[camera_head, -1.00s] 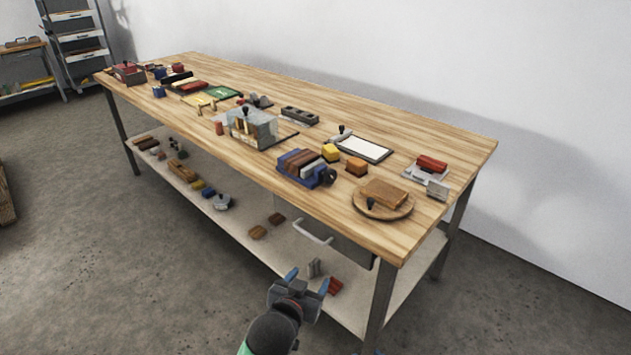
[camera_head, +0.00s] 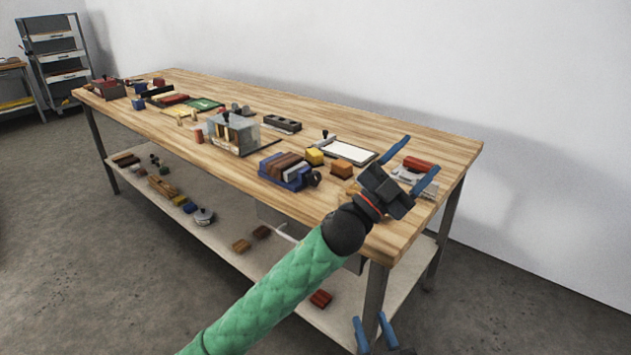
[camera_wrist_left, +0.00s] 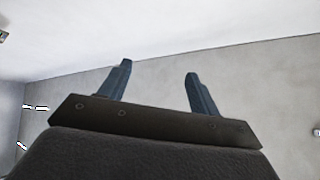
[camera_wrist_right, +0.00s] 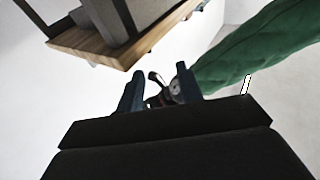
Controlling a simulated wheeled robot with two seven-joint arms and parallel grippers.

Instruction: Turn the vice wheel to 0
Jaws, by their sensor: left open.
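The blue vice (camera_head: 270,173), with brown and pale blocks in it, sits at the near edge of the workbench in the head view. Its dark wheel (camera_head: 314,178) faces right; its marks are too small to read. My left gripper (camera_head: 420,158) is open and empty, in front of the bench's right end, well right of the wheel and apart from it. My right gripper (camera_head: 370,319) is low at the bottom edge, below the benchtop. Its fingers stand apart in the right wrist view (camera_wrist_right: 158,72).
Yellow (camera_head: 314,156) and orange (camera_head: 341,168) blocks stand just behind the wheel. A framed white panel (camera_head: 348,151) lies behind them. My green left arm crosses before the bench's front. Floor space in front is free.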

